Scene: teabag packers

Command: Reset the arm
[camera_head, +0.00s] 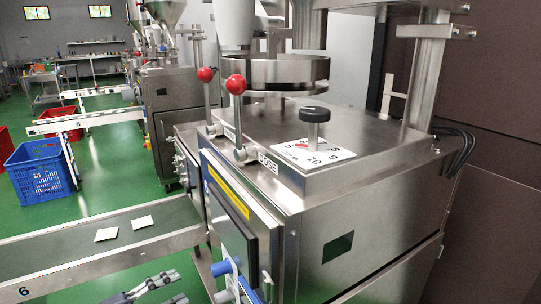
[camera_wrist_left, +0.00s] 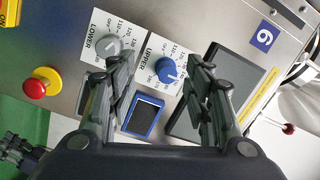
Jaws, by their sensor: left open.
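My left gripper (camera_head: 180,285) is low in the head view, in front of the machine's control panel, partly cut off by the bottom edge. In the left wrist view my left gripper (camera_wrist_left: 163,72) is open and empty, its fingers apart before the panel. A grey LOWER knob (camera_wrist_left: 107,46) and a blue UPPER knob (camera_wrist_left: 166,70) show around the fingers. A small blue-framed display (camera_wrist_left: 143,115) shows between them. A dark jointed part (camera_wrist_left: 18,150) at that view's lower left looks like my right gripper; its jaws are unclear.
The steel machine (camera_head: 335,215) fills the right, with two red-ball levers and a dial on it. A conveyor (camera_head: 60,247) carries flat tea bags (camera_head: 106,234). A blue crate (camera_head: 40,170) stands on the green floor. A red emergency button (camera_wrist_left: 36,88) is on the panel.

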